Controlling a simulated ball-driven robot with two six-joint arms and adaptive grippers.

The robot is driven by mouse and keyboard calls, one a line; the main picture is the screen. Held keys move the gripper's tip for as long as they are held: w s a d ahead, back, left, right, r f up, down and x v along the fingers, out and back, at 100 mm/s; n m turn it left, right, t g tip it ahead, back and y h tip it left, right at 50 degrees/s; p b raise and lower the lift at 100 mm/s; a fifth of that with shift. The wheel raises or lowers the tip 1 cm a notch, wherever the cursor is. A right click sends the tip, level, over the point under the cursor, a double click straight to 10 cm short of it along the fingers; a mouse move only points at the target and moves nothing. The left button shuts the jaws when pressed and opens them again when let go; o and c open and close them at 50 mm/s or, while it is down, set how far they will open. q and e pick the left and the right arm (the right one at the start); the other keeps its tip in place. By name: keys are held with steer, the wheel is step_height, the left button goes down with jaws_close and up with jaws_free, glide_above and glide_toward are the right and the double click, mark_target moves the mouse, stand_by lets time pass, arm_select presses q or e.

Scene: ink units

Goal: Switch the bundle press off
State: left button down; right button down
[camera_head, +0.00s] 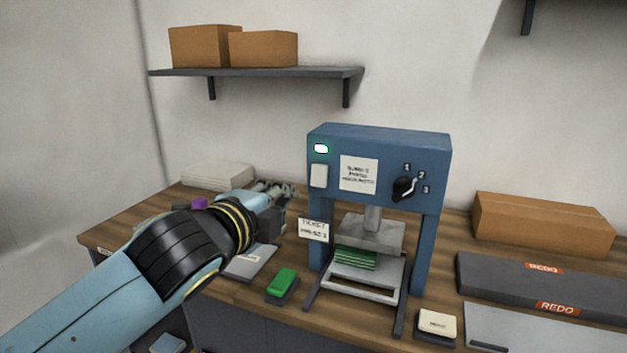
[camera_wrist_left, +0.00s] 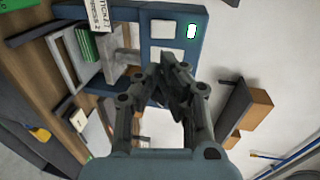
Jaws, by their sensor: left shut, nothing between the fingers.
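The bundle press (camera_head: 378,143) is a blue frame standing on the bench. Its small green lamp (camera_head: 321,148) is lit, with a white rocker-like switch (camera_head: 319,176) below it. A black dial (camera_head: 404,189) sits on the right of its face. A stack of green sheets (camera_head: 355,260) lies under the grey press plate. My left gripper (camera_head: 283,190) is shut and empty, left of the press and apart from the switch. In the left wrist view, its fingers (camera_wrist_left: 172,88) overlap the press face, near the lamp (camera_wrist_left: 192,31) and switch (camera_wrist_left: 161,28). My right gripper is not in view.
A "ticket" sign (camera_head: 314,230) stands at the press's left leg. A green-topped block (camera_head: 282,281) and a grey flat pad (camera_head: 250,263) lie in front. A cardboard box (camera_head: 542,227) and dark REDO trays (camera_head: 500,275) occupy the right. A shelf (camera_head: 260,73) hangs above left.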

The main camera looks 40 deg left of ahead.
mark_target(317, 179)
arm_select(q)
steer(key=p+x, duration=0.2)
steer(key=x, duration=1.2)
steer(key=shift+f, duration=0.1)
steer(key=shift+f+b, duration=0.1)
steer(key=shift+b, duration=0.2)
steer(key=b, duration=0.3)
steer(key=t+b, duration=0.1)
steer(key=b, duration=0.2)
steer(key=shift+w+f+t, duration=0.2)
steer(key=shift+f+t, duration=0.1)
steer(key=shift+f, duration=0.05)
steer(key=shift+w+a+r+p, duration=0.1)
steer(key=shift+w+r+p, duration=0.05)
steer(key=shift+r+p, duration=0.25)
steer(key=shift+f, duration=0.15)
